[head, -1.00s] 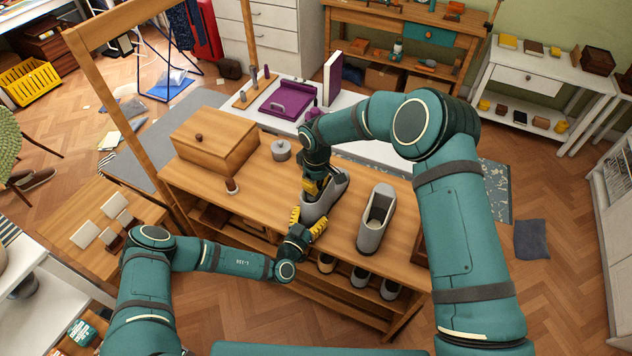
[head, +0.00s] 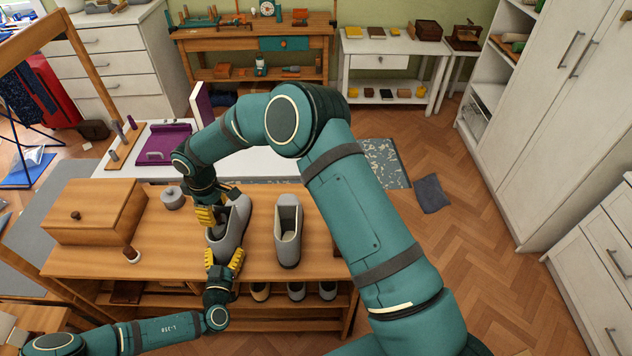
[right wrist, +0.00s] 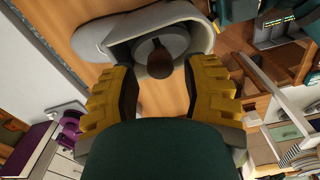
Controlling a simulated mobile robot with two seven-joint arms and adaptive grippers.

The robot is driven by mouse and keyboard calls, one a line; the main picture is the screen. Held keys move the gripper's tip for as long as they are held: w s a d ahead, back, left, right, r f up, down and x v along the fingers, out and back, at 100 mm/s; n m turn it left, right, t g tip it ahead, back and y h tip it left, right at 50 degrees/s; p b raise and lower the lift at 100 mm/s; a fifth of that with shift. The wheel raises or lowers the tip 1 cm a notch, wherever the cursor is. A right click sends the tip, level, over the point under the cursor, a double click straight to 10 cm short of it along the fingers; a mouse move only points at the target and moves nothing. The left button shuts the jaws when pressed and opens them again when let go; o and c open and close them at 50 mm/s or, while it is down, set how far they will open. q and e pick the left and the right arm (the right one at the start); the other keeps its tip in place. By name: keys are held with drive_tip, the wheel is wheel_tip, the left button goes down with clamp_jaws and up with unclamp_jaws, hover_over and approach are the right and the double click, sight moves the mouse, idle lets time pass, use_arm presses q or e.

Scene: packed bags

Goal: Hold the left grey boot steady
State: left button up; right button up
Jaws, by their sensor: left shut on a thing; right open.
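The left grey boot (head: 232,232) stands on the wooden bench (head: 258,262). My left gripper (head: 223,262) is shut on its near end, low down. My right gripper (head: 208,214) is over the boot's far left side, at its opening. In the right wrist view the right gripper (right wrist: 165,95) is open. The boot (right wrist: 122,28) shows beyond its fingers, with a brown knob (right wrist: 160,62) on a grey round piece in the opening. A second grey boot (head: 288,238) stands upright to the right, apart from both grippers.
A wooden box (head: 95,212), a grey lidded pot (head: 173,197) and a small brown-topped item (head: 131,254) stand on the bench's left. Several shoes (head: 296,291) sit on the shelf below. A white table (head: 268,168) with a purple tray (head: 168,145) is behind.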

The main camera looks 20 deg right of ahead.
wheel_tip(320, 180, up, 16)
drive_tip(key=d+f+m, duration=0.3)
drive_tip(key=d+m, duration=0.1)
drive_tip(key=d, duration=1.2)
drive_tip(key=s+d+f+m, duration=0.4)
drive_tip(key=s+d, duration=0.4)
drive_tip(key=d, duration=0.2)
drive_tip(key=shift+s+f, duration=0.35)
drive_tip(key=shift+f, duration=0.1)
drive_tip(key=shift+d, duration=0.1)
use_arm(q)
drive_tip(key=o, duration=1.2)
drive_tip(key=shift+c, duration=0.2)
